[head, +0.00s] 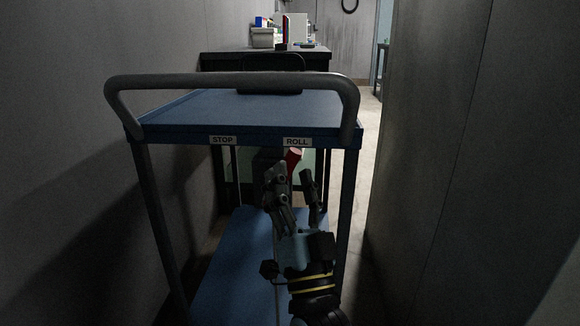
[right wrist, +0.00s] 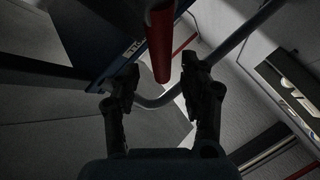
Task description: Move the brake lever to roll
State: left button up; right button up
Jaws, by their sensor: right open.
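A blue trolley (head: 240,110) with a grey push handle (head: 230,80) stands in front of me. Its front edge carries a STOP label (head: 222,140) on the left and a ROLL label (head: 297,142) on the right. The brake lever's red grip (head: 293,157) shows just below the ROLL label, partly hidden by my gripper. My right gripper (head: 292,178) is open just in front of and below the red grip. In the right wrist view the red lever (right wrist: 160,45) hangs between the open fingers (right wrist: 160,82), with no clear contact. My left gripper is out of view.
Grey walls (head: 60,130) close in on the left and right (head: 450,140). A dark desk (head: 225,60) with boxes and a chair (head: 272,65) stands behind the trolley. The trolley's lower blue shelf (head: 230,270) is bare. A narrow floor strip runs along its right.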

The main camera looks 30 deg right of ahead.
jog(key=v, duration=0.4)
jog(key=shift+s+f, duration=0.15)
jog(key=shift+s, duration=0.05)
